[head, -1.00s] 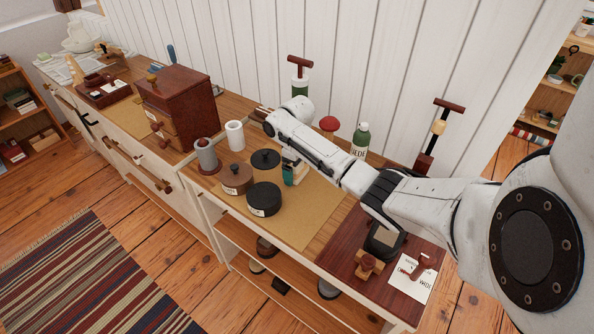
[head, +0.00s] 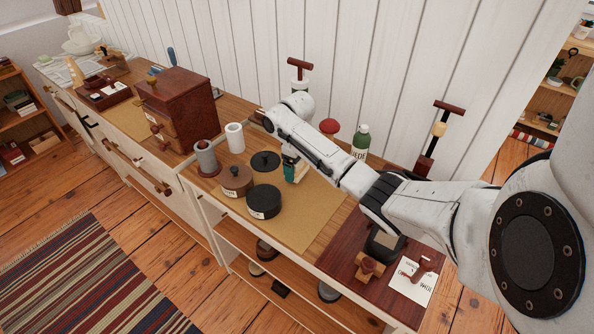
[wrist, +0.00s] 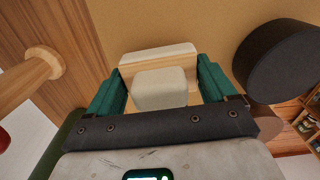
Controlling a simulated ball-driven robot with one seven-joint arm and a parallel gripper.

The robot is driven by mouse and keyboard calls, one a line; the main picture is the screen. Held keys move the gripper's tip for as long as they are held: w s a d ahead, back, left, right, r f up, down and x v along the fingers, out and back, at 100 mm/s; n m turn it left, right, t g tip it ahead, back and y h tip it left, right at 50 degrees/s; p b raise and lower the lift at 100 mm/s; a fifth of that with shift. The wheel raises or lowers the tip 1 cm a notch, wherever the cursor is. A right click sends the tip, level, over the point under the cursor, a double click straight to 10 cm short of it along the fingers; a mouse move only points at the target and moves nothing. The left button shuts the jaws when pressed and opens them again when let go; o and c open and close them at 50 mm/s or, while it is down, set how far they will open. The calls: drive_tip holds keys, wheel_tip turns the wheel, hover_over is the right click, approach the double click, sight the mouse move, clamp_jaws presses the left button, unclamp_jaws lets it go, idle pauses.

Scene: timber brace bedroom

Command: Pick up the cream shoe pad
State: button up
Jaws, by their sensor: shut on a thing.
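The cream shoe pad (wrist: 160,88) shows in the wrist view as a pale block with light wood around it, between the green fingers of my gripper (wrist: 162,84). The fingers are shut on it from both sides. A pale, wood-edged strip (wrist: 158,54) lies just beyond the block; I cannot tell whether it is part of the same pad. In the head view my gripper (head: 291,170) points down over the tan mat, and my forearm hides most of the pad. I cannot tell whether the pad touches the mat.
A black round tin (head: 264,202), a brown tin (head: 236,180) and a black lid (head: 265,161) stand left of my gripper on the tan mat (head: 300,225). A green bottle (head: 361,140) and a red-topped item (head: 329,126) stand behind my arm. A wooden box (head: 180,100) is farther left.

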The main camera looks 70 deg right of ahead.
drive_tip(key=s+a+r+p, duration=0.4)
drive_tip(key=a+r+p, duration=0.5)
drive_tip(key=a+r, duration=0.2)
drive_tip(key=shift+s+a, duration=0.4)
drive_tip(key=shift+a, duration=0.7)
drive_tip(key=o, duration=0.5)
drive_tip(key=c, duration=0.3)
drive_tip(key=shift+c, duration=0.2)
